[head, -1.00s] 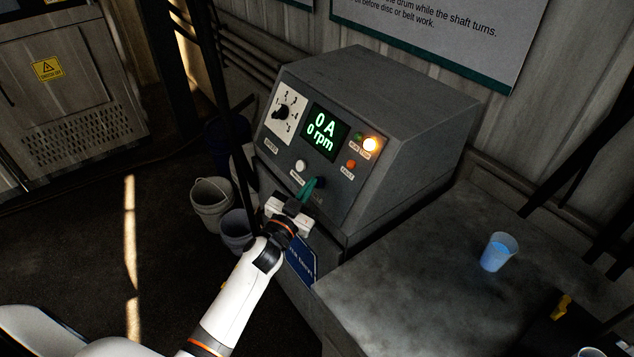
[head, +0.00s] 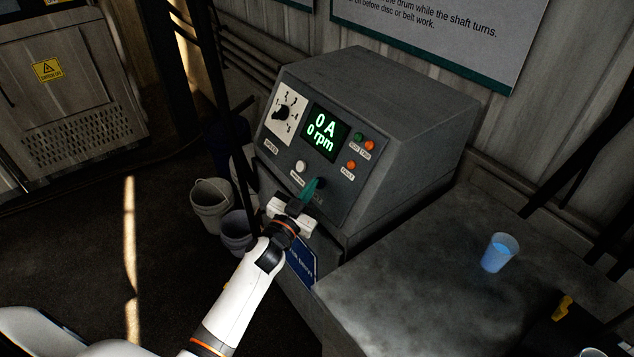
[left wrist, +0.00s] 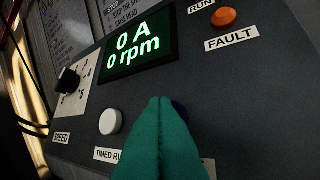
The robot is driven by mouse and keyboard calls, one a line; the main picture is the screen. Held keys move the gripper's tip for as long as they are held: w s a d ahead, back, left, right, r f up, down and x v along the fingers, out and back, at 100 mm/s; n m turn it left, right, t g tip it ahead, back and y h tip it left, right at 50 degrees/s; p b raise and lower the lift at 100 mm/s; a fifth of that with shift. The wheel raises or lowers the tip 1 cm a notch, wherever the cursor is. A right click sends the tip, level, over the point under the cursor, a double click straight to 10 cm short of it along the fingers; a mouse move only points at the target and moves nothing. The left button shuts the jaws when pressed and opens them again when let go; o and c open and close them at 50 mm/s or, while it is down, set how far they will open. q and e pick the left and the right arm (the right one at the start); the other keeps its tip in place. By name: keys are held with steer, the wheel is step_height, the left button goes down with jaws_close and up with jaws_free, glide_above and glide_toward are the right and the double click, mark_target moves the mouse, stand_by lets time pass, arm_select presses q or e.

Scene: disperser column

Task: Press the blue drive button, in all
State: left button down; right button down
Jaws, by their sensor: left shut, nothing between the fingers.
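The grey drive cabinet (head: 385,120) has a sloped control panel. The blue button (head: 321,183) shows as a small dark patch beside my left gripper's fingertips in the head view. In the left wrist view only a dark blue edge (left wrist: 181,109) shows; the green fingers hide the rest. My left gripper (head: 311,186) is shut and empty, its tips in front of the panel at the button. I cannot tell whether they touch it. The display (head: 325,132) reads 0 A and 0 rpm. My right gripper is not in view.
A white button (left wrist: 110,121) sits left of the fingers. The speed knob (head: 283,112) and the orange fault lamp (head: 351,165) are higher. A bench (head: 420,290) at right carries a blue cup (head: 499,252). Buckets (head: 212,200) stand on the floor at left.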

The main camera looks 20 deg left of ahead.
arm_select(q)
steer(key=shift+s+a+r+p, duration=0.35)
steer(key=shift+s+r+p, duration=0.05)
steer(key=shift+s+p, duration=0.2)
steer(key=s+p, duration=0.1)
steer(key=s+a+r+p, duration=0.2)
steer(key=shift+s+a+r, duration=0.1)
steer(key=shift+s+r, duration=0.15)
steer(key=shift+s, duration=0.15)
stand_by(0.7)
